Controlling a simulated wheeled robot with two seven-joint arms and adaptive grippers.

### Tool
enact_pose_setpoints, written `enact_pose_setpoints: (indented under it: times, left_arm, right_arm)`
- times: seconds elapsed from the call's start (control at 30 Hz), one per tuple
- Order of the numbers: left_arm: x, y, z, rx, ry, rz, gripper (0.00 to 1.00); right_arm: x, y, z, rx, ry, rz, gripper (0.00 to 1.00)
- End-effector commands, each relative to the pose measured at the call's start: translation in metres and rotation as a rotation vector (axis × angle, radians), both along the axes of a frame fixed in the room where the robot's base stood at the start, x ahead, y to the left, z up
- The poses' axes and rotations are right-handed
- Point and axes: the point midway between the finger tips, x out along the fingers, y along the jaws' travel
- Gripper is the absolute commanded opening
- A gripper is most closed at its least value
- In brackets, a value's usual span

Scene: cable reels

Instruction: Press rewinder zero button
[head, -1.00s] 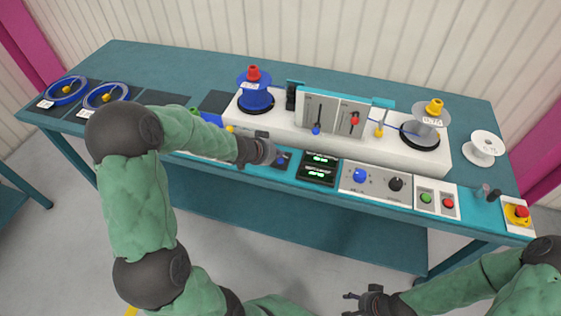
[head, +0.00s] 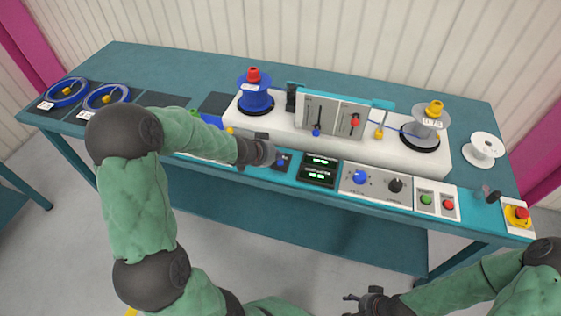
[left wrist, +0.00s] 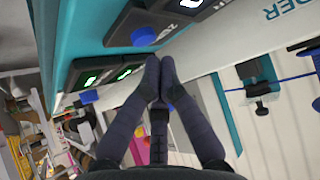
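The zero button is a blue round button (left wrist: 143,37) on a small black panel marked ZERO in the left wrist view. In the head view the button (head: 281,161) shows small, just right of my left gripper (head: 272,156). In the left wrist view my left gripper (left wrist: 160,60) has its two fingertips together with nothing between them. The tips appear close beside the button, and I cannot tell whether they touch it. My right gripper (head: 350,304) looks open and empty, low in front of the bench.
Two black displays with green digits (head: 318,168) sit right of the button. Further right are a knob panel (head: 376,184), green and red buttons (head: 437,202) and an emergency stop (head: 518,214). The white rewinder (head: 290,122) with a blue reel (head: 255,98) and a grey reel (head: 430,122) stands behind.

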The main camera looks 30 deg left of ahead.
Motion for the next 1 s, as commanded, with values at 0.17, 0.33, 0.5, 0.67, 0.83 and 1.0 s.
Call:
enact_pose_setpoints:
  times: [0.17,0.33,0.5,0.67,0.83,1.0]
  left_arm:
    - [0.0,0.0,-0.0003,0.0,0.0,0.0,0.0]
    - [-0.0002,-0.0001,-0.0047,0.0,0.0,0.0,0.0]
    - [-0.0001,0.0001,-0.0086,-0.001,0.0,0.001,0.0]
    - [-0.0001,0.0001,-0.0081,0.0,0.0,0.0,0.0]
    - [-0.0001,0.0001,-0.0084,0.0,0.0,0.0,0.0]
    - [-0.0001,0.0,-0.0098,0.0,0.0,0.0,0.0]
  right_arm:
    - [-0.0001,0.0001,-0.0002,0.0,0.0,0.0,0.63]
    - [-0.0001,0.0,-0.0021,0.0,0.0,0.0,0.63]
    - [0.0,0.0,-0.0036,0.0,0.0,0.0,0.63]
    - [0.0,0.0,-0.0032,0.0,0.0,0.0,0.63]
    - [0.0,0.0,-0.0034,0.0,0.0,0.0,0.63]
    - [0.0001,0.0,-0.0042,0.0,0.0,0.0,0.63]
